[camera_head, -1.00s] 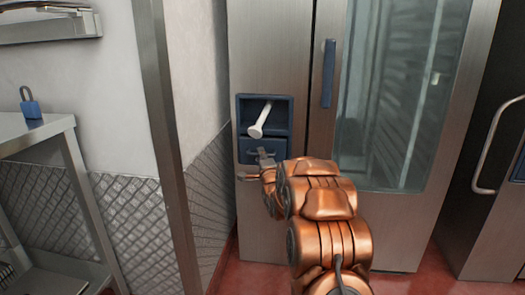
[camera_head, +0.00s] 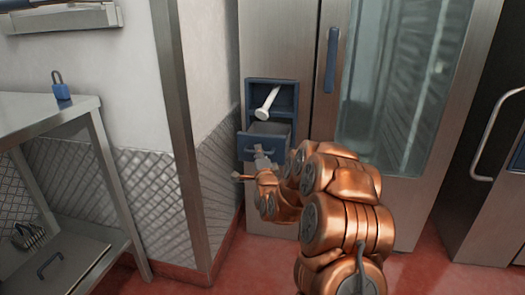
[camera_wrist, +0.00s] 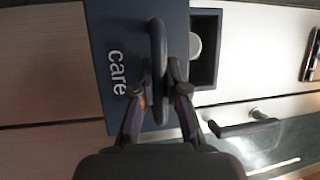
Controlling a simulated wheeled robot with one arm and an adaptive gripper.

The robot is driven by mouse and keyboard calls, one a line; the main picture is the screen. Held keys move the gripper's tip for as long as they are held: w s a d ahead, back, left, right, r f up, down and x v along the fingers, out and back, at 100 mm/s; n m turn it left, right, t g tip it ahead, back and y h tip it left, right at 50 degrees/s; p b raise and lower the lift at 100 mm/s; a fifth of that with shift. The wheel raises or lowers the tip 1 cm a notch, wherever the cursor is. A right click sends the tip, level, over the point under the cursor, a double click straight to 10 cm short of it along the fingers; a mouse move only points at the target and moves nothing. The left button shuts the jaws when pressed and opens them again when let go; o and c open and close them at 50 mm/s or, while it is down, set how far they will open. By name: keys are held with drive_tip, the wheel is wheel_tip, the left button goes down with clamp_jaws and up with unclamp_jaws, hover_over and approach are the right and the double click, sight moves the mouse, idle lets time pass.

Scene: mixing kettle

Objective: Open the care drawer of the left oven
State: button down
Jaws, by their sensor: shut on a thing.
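The care drawer (camera_head: 246,146) of the left oven (camera_head: 275,40) stands pulled out from the oven front, with its open top showing. In the wrist view its dark blue front (camera_wrist: 112,30) carries the word "care". My gripper (camera_head: 262,160) is at the drawer front in the head view. In the wrist view my gripper (camera_wrist: 160,78) is shut on the drawer's handle (camera_wrist: 157,45), one finger on each side of it. The wrist hides part of the handle in the head view.
A blue recess (camera_head: 286,98) with a white hand shower (camera_head: 268,103) sits above the drawer. The oven's glass door with blue handle (camera_head: 331,60) is to the right. A steel table (camera_head: 60,115) with a blue padlock (camera_head: 60,88) stands left. Red floor lies in front.

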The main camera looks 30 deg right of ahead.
idle(0.3)
drive_tip(key=c, duration=1.2)
unclamp_jaws()
drive_tip(key=shift+s, duration=0.1)
drive_tip(key=shift+v, duration=3.7)
